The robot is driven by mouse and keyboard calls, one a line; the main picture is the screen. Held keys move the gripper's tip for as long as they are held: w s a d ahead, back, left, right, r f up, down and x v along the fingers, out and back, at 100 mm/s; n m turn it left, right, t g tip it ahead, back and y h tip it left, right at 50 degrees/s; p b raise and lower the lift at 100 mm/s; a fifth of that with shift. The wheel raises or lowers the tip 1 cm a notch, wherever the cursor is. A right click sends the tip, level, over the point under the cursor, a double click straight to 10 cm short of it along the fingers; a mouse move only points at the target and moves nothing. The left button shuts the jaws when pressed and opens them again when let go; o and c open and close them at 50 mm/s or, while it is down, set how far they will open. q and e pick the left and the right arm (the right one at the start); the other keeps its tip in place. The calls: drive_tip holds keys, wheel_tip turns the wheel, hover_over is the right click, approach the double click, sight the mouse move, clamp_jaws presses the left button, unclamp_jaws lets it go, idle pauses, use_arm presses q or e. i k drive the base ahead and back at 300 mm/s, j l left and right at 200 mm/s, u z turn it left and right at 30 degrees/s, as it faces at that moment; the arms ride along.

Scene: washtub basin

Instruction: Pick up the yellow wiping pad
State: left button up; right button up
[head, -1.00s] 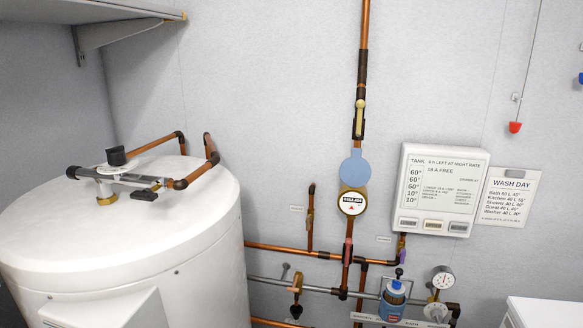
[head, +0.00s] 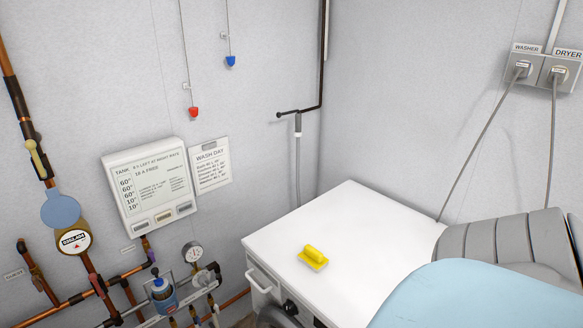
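The yellow wiping pad (head: 314,258) lies on the white top of a cabinet-like appliance (head: 355,215) right of centre in the head view. It has a raised yellow grip on a flat, paler base. Nothing touches it from above. Neither of my grippers shows in the head view, so I cannot see how they stand.
A grey ribbed object (head: 500,245) and a light blue rounded surface (head: 470,295) cover the right part of the white top. Copper pipes, a gauge (head: 193,252) and a control box (head: 149,187) are on the wall at left. The top around the pad is clear.

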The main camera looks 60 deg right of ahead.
sight(312, 257)
drive_tip(key=z, duration=1.85)
drive_tip(key=k+l, duration=0.3)
